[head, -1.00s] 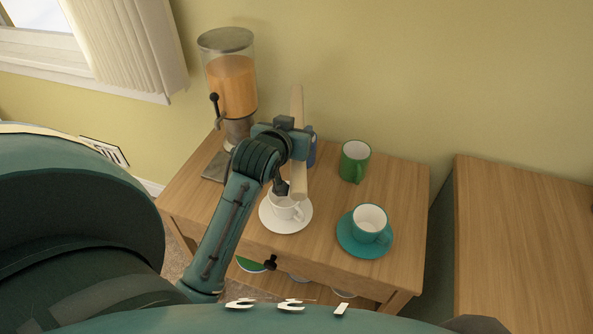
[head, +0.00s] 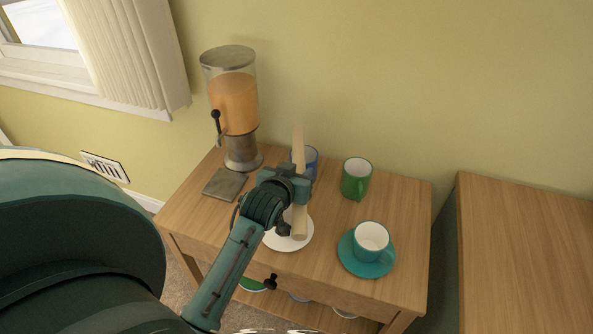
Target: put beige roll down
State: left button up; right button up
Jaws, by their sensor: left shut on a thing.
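The beige roll (head: 299,224) is a long, thin, pale stick, seen in the head view over the middle of the small wooden table (head: 200,215). My left gripper (head: 298,188) is shut on it near its middle. One end points toward the wall and the other toward me, over the white saucer (head: 296,240). I cannot tell whether the roll touches anything below. The white cup on the saucer is hidden behind my gripper and arm. My right gripper is not in view.
A juice dispenser (head: 234,100) stands at the back left. A blue mug (head: 310,160) is close behind the roll, and a green mug (head: 356,179) to its right. A white-and-teal cup (head: 371,240) sits on a teal saucer (head: 350,262). The table's right back corner is clear.

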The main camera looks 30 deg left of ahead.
pick_arm(q)
jog(key=shift+f, duration=0.4)
jog(key=o, duration=1)
jog(key=shift+o, duration=0.2)
